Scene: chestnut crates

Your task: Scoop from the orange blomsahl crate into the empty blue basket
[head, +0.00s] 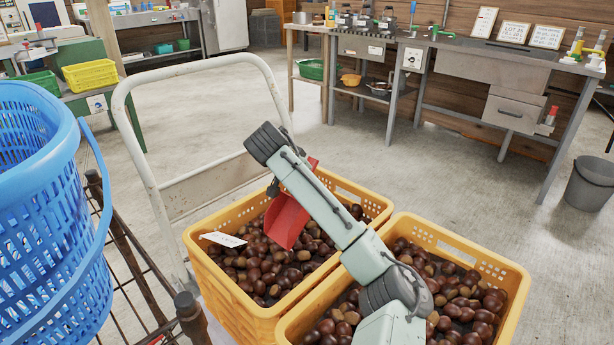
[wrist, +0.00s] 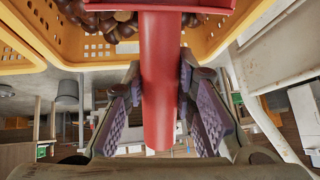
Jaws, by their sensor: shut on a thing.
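Two orange crates full of brown chestnuts stand side by side in the head view. My gripper (wrist: 160,85) is shut on the handle of a red scoop (head: 287,219). The scoop is tilted over the left crate's chestnuts; whether it touches them or holds any is unclear. My arm hides part of both crates. The blue basket (head: 50,235) stands at the far left; its bottom inside is hidden.
A white tubular cart handle (head: 148,120) rises behind the left crate. A dark wire rack (head: 125,270) is by the basket. Workbenches (head: 470,65) line the back, with a grey bin (head: 590,183) at right. Open concrete floor lies between.

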